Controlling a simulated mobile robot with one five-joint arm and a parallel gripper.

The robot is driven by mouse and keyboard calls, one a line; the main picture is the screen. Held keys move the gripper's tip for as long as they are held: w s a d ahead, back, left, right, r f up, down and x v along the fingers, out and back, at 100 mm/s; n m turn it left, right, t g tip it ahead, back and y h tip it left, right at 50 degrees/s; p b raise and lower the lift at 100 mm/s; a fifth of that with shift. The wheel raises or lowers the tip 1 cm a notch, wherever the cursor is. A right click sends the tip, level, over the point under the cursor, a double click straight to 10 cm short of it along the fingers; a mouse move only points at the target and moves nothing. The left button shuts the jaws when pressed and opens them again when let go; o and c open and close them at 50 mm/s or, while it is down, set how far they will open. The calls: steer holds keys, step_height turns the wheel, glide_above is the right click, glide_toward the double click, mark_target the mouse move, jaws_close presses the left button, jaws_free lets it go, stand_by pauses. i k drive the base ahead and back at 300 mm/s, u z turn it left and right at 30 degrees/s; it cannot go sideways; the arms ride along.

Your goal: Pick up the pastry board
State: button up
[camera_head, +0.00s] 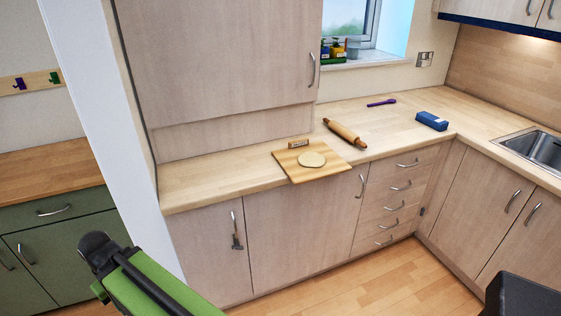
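The pastry board (297,173) is a square wooden board lying on the light wood counter. A flat round of pale dough (312,159) lies on it. The board's front corner seems to stick out past the counter's front edge. A small brown labelled block (299,143) stands at the board's back edge; I cannot tell whether it is on the board or behind it. My green arm shows at the bottom left, well away from the board. I cannot make out my gripper in this view.
A rolling pin (345,133) lies right of the board. Further right are a purple utensil (381,103), a blue box (431,121) and a sink (538,150). A large cupboard (222,62) rises behind the counter's left part. Wooden floor (350,288) is clear in front.

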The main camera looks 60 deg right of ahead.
mark_target(303, 161)
steer(key=u, duration=2)
steer(key=k, duration=1.95)
steer(key=z, duration=1.45)
steer(key=i, duration=1.05)
steer(key=u, duration=0.05)
